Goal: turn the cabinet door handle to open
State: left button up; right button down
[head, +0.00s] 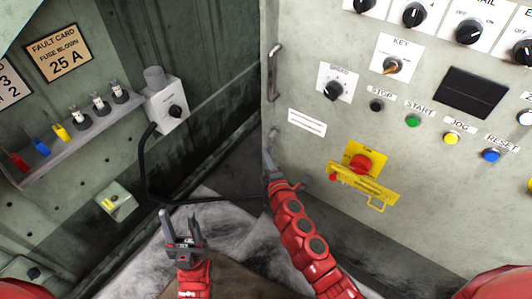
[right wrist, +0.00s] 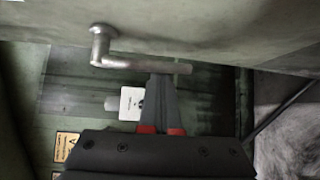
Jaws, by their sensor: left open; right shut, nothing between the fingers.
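The cabinet door (head: 300,95) is the pale panel at the right in the head view. Its L-shaped metal lever handle (right wrist: 140,64) crosses the upper middle of the right wrist view, with a round base on the door face; part of it shows in the head view (head: 274,132). My right gripper (head: 268,160) is shut and empty, its fingertips (right wrist: 161,80) right at the lever's bar. I cannot tell whether they touch it. The door looks shut or nearly so. My left gripper (head: 181,222) is open and empty, lower left of the door.
A fixed pull bar (head: 273,68) sits higher on the door's edge. The panel carries knobs, buttons and a red stop button (head: 360,164) in a yellow guard. A switch box (head: 166,105) with a black cable is on the green wall at left.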

jog(key=s+d+r+n+g+h+p, duration=0.3)
jog(key=d+r+n+g+h+p, duration=0.2)
jog(key=p, duration=2.5)
jog(key=shift+s+d+r+n+g+h+p, duration=0.35)
jog(key=shift+r+n+g+h, duration=0.85)
jog(key=shift+g+h, duration=1.25)
jog(key=shift+a+f+g+y, duration=0.1)
jog(key=shift+g+y, duration=0.15)
